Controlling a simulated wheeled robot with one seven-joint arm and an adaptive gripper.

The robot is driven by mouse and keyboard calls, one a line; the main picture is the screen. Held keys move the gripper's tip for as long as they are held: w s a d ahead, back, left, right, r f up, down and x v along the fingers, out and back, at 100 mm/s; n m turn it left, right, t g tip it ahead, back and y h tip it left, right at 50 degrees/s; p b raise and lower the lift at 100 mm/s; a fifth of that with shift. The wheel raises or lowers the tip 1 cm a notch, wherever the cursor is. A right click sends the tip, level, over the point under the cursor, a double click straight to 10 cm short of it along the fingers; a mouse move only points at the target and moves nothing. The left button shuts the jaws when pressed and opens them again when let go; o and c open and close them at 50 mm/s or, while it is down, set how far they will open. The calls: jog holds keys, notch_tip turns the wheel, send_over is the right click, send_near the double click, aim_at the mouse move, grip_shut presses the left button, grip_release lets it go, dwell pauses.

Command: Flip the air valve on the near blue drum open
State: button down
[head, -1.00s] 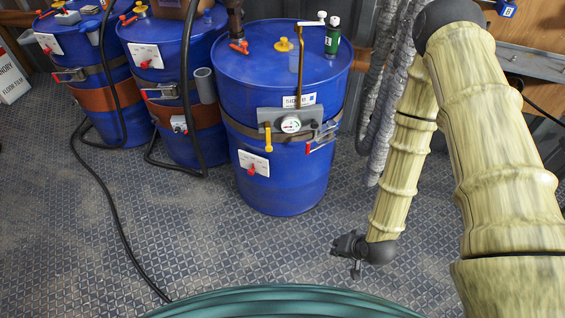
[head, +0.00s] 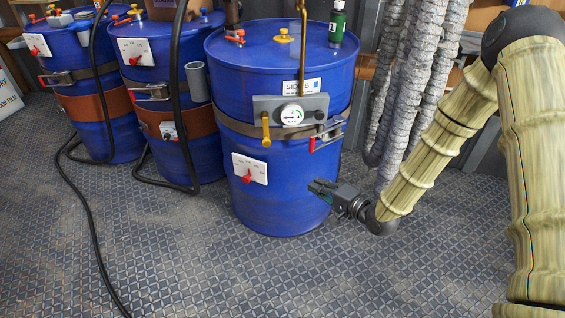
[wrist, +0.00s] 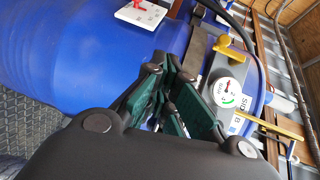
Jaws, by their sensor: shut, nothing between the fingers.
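The near blue drum (head: 278,200) stands upright in the head view and fills much of the wrist view (wrist: 75,60). A grey panel on its upper front carries a round gauge (head: 292,114) and, to its left, a yellow lever (head: 266,130) that hangs down. The lever (wrist: 232,50) and gauge (wrist: 228,91) also show in the wrist view. Lower on the drum is a white plate (head: 258,170) with a red knob (head: 247,176). My gripper (head: 318,189) is shut and empty, in front of the drum's lower right side, below the panel. I cannot tell its gap to the drum.
A red-handled clamp (head: 327,136) sits right of the panel. A brass pipe (head: 302,45) rises above it. A green bottle (head: 337,26) stands on the lid. More blue drums (head: 165,95) and a black hose (head: 90,215) are left. Grey ribbed hoses (head: 410,80) hang right.

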jog(key=w+r+y+b, duration=0.3)
jog(key=w+y+b, duration=0.2)
jog(key=b, duration=0.5)
jog(key=shift+d+r+m+t+y+b, duration=0.2)
jog(key=shift+r+m+t+y+b, duration=0.1)
jog(key=shift+r+t+y, duration=0.15)
jog(key=shift+w+a+f, duration=0.1)
jog(key=shift+w+f, duration=0.05)
jog(key=b, duration=0.5)
send_near(267, 132)
jog(key=shift+w+a+f, duration=0.3)
jog(key=shift+w+a, duration=0.2)
jog(key=shift+w, duration=0.1)
jog(key=shift+w+a+f, duration=0.25)
jog(key=shift+w+a, duration=0.2)
jog(key=shift+w, duration=0.1)
jog(key=shift+w+a+f, duration=0.3)
jog(key=shift+w+a, duration=0.2)
jog(key=shift+w, duration=0.1)
